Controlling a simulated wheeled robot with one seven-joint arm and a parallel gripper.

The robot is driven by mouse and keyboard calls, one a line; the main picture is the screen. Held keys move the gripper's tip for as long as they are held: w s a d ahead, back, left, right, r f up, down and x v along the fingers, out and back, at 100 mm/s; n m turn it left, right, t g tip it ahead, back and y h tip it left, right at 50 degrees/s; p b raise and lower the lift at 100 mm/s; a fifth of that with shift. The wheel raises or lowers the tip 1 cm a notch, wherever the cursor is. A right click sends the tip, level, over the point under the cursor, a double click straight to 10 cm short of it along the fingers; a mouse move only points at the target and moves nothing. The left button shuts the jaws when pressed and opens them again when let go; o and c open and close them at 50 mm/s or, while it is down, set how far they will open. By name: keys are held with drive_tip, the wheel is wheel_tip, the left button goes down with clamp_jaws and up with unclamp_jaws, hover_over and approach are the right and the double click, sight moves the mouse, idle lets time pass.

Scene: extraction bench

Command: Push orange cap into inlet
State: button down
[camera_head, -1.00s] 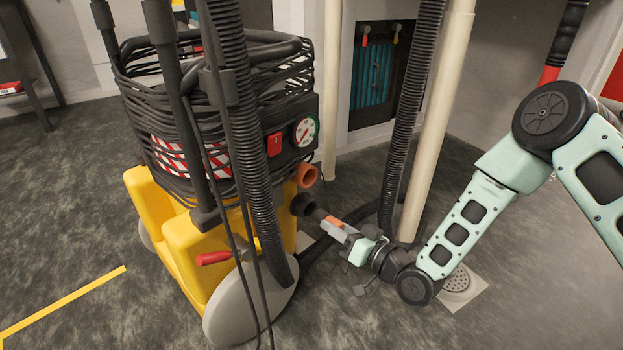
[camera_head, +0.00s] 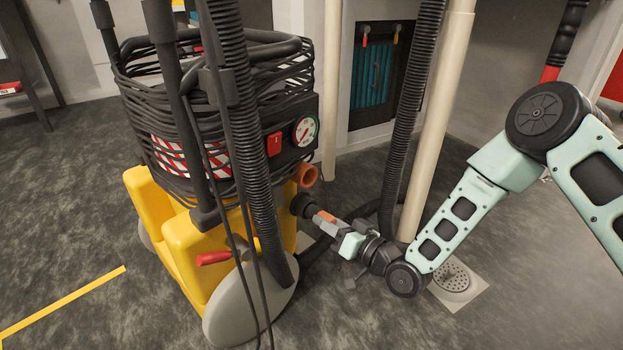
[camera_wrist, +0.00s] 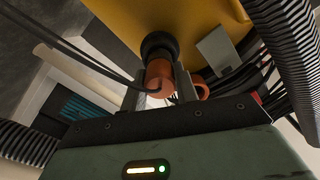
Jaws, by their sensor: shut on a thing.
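The orange cap (camera_wrist: 158,76) sits between my gripper's two fingers in the wrist view, its far end against the round black inlet (camera_wrist: 158,46). In the head view, the cap (camera_head: 325,217) shows as a small orange patch at the tip of my gripper (camera_head: 322,222). My gripper is shut on it, just right of the black inlet (camera_head: 301,205) on the yellow machine's side. The cap is roughly in line with the inlet. How deep it sits inside cannot be told; the contact is partly hidden.
An orange open port (camera_head: 307,175) is just above the inlet. The yellow machine (camera_head: 195,245) carries cables and a ribbed black hose (camera_head: 240,130). A cream pipe (camera_head: 437,125) and another black hose (camera_head: 405,130) stand behind my arm.

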drive_tip(key=shift+x, duration=1.3)
drive_tip(key=c, duration=1)
unclamp_jaws()
drive_tip(key=p+v, duration=0.7)
drive_tip(key=v, duration=1)
drive_tip(key=shift+s+d, duration=0.15)
drive_tip(key=shift+d, duration=0.05)
